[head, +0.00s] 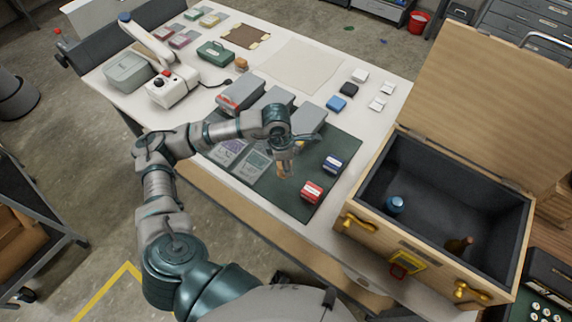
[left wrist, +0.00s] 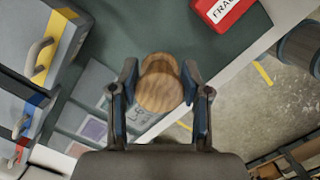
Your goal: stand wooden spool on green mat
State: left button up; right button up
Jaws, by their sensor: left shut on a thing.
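The wooden spool (left wrist: 158,88) is between the fingers of my left gripper (left wrist: 160,90), which is shut on it. In the left wrist view I see it nearly end-on, one round end towards the camera. In the head view the left gripper (head: 284,167) is over the green mat (head: 290,200), and only a small brown bit of the spool (head: 283,174) shows. I cannot tell whether the spool touches the mat. The mat also shows in the left wrist view (left wrist: 205,50). My right gripper is not in view.
On the mat are a red box (head: 312,191), a blue box (head: 332,163) and flat cards (head: 252,165). Grey cases (head: 240,95) stand behind. An open wooden chest (head: 480,277) is at the right.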

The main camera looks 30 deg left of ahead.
pick_arm(q)
jog(key=shift+a+f, duration=0.15)
jog(key=shift+f, duration=0.25)
notch_tip(320, 180, down, 3)
jog(key=shift+f, duration=0.15)
jog(key=shift+d+f, duration=0.1)
jog(key=shift+d, duration=0.4)
jog(key=o, duration=0.9)
jog(key=shift+c, duration=0.2)
jog(key=shift+o, duration=1.4)
jog(key=shift+a, duration=0.25)
jog(key=shift+a+f, duration=0.1)
jog(key=shift+a, duration=0.15)
jog(key=shift+d, duration=0.1)
jog(key=shift+d+r, duration=0.1)
jog(key=shift+r, duration=0.85)
jog(key=r, duration=0.3)
jog(key=a+r, duration=0.1)
jog(key=r, duration=0.3)
jog(key=s+r, duration=0.1)
jog(key=r, duration=0.2)
jog(key=shift+a+r, duration=0.15)
jog(key=shift+a, duration=0.1)
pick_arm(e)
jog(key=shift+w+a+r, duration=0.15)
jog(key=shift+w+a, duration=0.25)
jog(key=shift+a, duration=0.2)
